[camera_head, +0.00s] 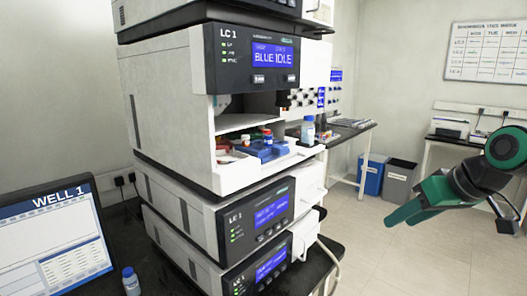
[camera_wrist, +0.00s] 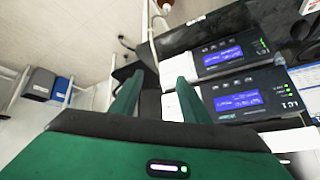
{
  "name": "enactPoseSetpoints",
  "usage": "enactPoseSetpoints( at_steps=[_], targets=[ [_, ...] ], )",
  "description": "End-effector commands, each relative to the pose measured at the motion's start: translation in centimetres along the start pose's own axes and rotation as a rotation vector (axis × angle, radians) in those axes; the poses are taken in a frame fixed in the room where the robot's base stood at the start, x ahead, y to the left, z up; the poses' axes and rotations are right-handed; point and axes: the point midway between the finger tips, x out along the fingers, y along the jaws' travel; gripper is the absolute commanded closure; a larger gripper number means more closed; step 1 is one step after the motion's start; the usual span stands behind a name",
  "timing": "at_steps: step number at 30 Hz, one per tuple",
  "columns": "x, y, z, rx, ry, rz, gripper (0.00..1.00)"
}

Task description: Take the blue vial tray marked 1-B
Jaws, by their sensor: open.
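A blue vial tray (camera_head: 262,150) sits in the open bay of the LC 1 column stack (camera_head: 172,95) in the head view. Vials with red and white caps stand in or beside it. A marking 1-B cannot be read on it. My green gripper (camera_head: 404,212) is at the right of the head view, well apart from the tray, pointing left. In the wrist view my gripper (camera_wrist: 157,98) has its two fingers spread with nothing between them. The tray cannot be made out in the wrist view.
A monitor reading WELL 1 (camera_head: 52,240) and a small vial (camera_head: 131,281) are at lower left. A blue bin (camera_head: 371,176) and a grey bin (camera_head: 399,184) stand behind. The floor (camera_head: 375,255) between stack and gripper is clear.

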Motion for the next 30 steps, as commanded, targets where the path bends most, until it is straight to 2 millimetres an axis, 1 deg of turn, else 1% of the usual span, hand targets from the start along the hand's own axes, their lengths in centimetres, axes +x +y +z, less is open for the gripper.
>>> enactPoseSetpoints(
  at_steps=[1, 2, 3, 6, 9, 12, 15, 17, 24, 30],
  targets=[
    [0.2, -2.9, -4.0, -0.103, 0.082, -0.07, 0.58],
    [0.2, -4.6, -6.0, -0.158, 0.132, -0.109, 0.58],
    [-0.1, -7.0, -8.5, -0.225, 0.194, -0.159, 0.58],
    [-1.3, -12.1, -13.0, -0.355, 0.327, -0.269, 0.58],
    [-2.6, -15.9, -15.6, -0.436, 0.417, -0.347, 0.58],
    [-3.2, -17.9, -16.8, -0.475, 0.464, -0.39, 0.58],
    [-3.1, -18.7, -17.3, -0.488, 0.479, -0.403, 0.58],
    [-2.6, -19.1, -17.5, -0.488, 0.479, -0.404, 0.58],
    [0.3, -20.7, -18.6, -0.487, 0.476, -0.405, 0.58],
    [1.3, -21.3, -19.2, -0.486, 0.477, -0.402, 0.58]
  ],
)
